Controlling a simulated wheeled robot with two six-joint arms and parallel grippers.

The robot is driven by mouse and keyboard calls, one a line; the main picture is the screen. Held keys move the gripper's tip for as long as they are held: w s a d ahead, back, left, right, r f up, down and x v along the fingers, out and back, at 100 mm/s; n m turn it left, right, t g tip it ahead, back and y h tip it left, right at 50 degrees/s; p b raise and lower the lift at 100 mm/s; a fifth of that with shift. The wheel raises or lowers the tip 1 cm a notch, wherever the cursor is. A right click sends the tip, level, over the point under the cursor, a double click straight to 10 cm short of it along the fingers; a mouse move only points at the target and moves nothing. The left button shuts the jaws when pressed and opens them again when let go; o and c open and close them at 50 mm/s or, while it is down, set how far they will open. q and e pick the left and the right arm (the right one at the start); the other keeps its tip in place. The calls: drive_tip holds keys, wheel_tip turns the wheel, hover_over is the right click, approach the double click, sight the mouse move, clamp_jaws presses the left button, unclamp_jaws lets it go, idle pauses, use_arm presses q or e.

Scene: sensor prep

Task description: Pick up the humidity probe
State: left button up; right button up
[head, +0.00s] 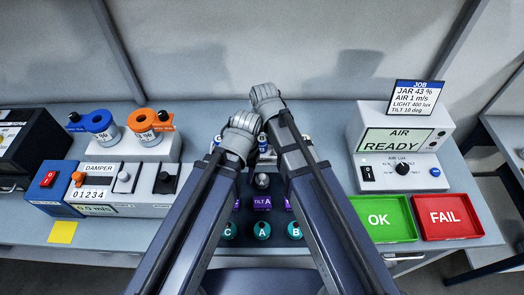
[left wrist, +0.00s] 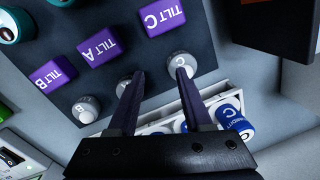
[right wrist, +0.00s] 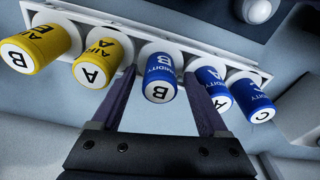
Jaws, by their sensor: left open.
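The humidity probes are blue cylinders with white lettered ends, in a white rack. In the right wrist view, humidity probe B (right wrist: 160,78) is at the centre, with A (right wrist: 213,88) and C (right wrist: 252,97) to its right. My right gripper (right wrist: 161,84) is open, its fingers on either side of probe B with visible gaps. My left gripper (left wrist: 160,75) is open and empty over the dark mat, near grey lettered pieces. Humidity probe C (left wrist: 232,120) shows beyond its right finger. In the head view my arms hide most of the rack.
Yellow air probes (right wrist: 103,62) stand in the same rack (right wrist: 195,53), left of probe B. Purple tilt blocks (left wrist: 99,48) lie on the dark mat (left wrist: 205,45). A green OK tray (head: 386,238), a red FAIL tray (head: 447,236) and a white meter (head: 365,165) are at right. My two wrists are close together.

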clamp_jaws()
idle(0.4)
